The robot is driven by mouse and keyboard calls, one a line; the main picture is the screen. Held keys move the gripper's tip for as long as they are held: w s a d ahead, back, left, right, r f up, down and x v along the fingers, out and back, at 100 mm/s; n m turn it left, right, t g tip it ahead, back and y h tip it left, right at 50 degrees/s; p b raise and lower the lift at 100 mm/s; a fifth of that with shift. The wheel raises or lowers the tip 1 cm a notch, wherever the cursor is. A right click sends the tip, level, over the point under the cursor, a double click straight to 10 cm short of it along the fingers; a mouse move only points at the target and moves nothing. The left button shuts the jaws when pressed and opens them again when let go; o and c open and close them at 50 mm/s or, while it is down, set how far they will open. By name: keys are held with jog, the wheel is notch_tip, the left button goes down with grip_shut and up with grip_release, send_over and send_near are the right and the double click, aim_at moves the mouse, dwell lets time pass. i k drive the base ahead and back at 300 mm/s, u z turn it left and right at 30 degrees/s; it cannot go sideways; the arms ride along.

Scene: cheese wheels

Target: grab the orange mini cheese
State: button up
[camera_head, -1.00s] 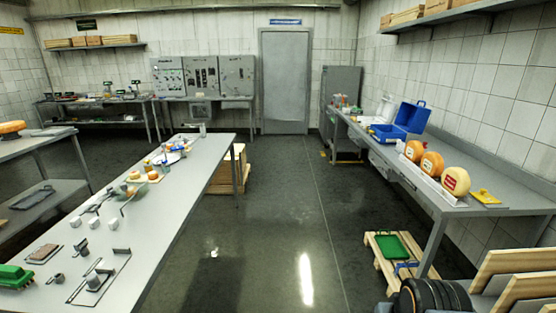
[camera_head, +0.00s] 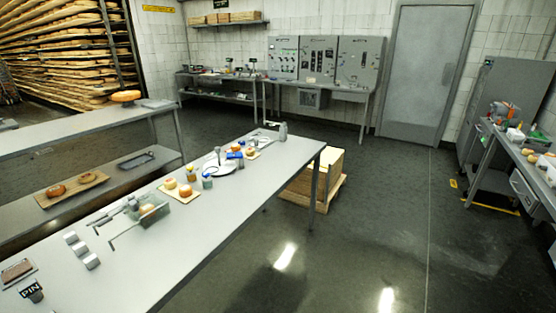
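Several small cheeses sit on the long grey table. Two small yellow-orange cheeses, one at the left (camera_head: 170,184) and one at the right (camera_head: 185,191), lie on a small board. Another small pale orange cheese (camera_head: 147,210) shows in or behind a clear greenish container (camera_head: 155,218). One more small orange piece (camera_head: 250,149) lies farther back. At this size I cannot tell which is the orange mini cheese. My gripper is not in view.
The long table (camera_head: 215,218) runs from the lower left toward the middle. A wooden crate (camera_head: 325,172) stands on the floor by its far end. A side table (camera_head: 515,190) stands at the right. The floor between (camera_head: 380,230) is open.

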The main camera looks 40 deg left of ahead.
aim_at(185, 190)
jog(key=i, duration=1.15)
jog(key=u, duration=3.35)
jog(key=i, duration=1.65)
